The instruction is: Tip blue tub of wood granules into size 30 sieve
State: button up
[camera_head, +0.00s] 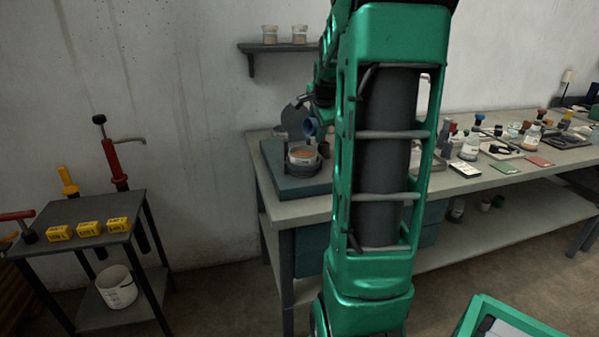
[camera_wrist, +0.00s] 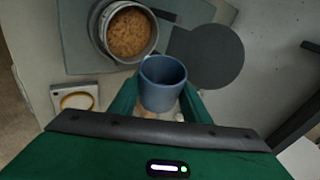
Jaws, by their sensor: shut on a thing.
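The blue tub (camera_wrist: 162,84) sits between the two green fingers of my gripper (camera_wrist: 158,100) in the wrist view. In the head view the tub (camera_head: 312,127) is tilted, just above and to the right of a metal sieve (camera_head: 303,162). The inside of the tub that shows is bare blue, with no granules seen. The sieve also shows in the wrist view (camera_wrist: 100,24), with brown-orange wood granules (camera_wrist: 128,34) spread inside. No size marking on it is readable. In the head view my gripper (camera_head: 321,105) is small and partly hidden by my arm.
The sieve stands on a dark teal base (camera_head: 285,187) at the bench's left end, with a dark round disc (camera_wrist: 207,57) beside it. Bottles and cards crowd the bench's right. A side table (camera_head: 75,240) holds yellow boxes (camera_head: 89,229). A wall shelf (camera_head: 280,47) holds two jars.

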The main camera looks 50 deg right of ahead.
jog(key=shift+s+d+f+m+y+b, duration=0.15)
jog(key=shift+d+y+b, duration=0.05)
jog(key=shift+d+y, duration=0.2)
jog(key=shift+s+d+f+m+y+b, duration=0.1)
jog(key=shift+d+m+y+b, duration=0.05)
jog(key=shift+d+y, duration=0.25)
jog(key=shift+r+m+t+y, duration=0.3)
jog(key=shift+r+y, duration=0.05)
jog(key=shift+y, duration=0.25)
jog(key=shift+d+f+m+t+y+b, duration=0.1)
jog(key=shift+f+m+t+y+b, duration=0.3)
jog(key=shift+y, duration=0.45)
jog(key=shift+d+f+m+t+y+b, duration=0.1)
jog(key=shift+f+m+t+y+b, duration=0.15)
jog(key=shift+y+b, duration=0.45)
jog(key=shift+s+d+f+m+t+y+b, duration=0.55)
jog(key=shift+d+f+m+t+y+b, duration=0.5)
jog(key=shift+d+f+y, duration=1.3)
notch_tip(320, 180, up, 8)
jog(key=t+y+b, duration=0.1)
jog(key=y+b, duration=0.1)
jog(key=shift+s+m, duration=0.15)
jog(key=shift+m, duration=0.25)
jog(key=shift+d, duration=0.1)
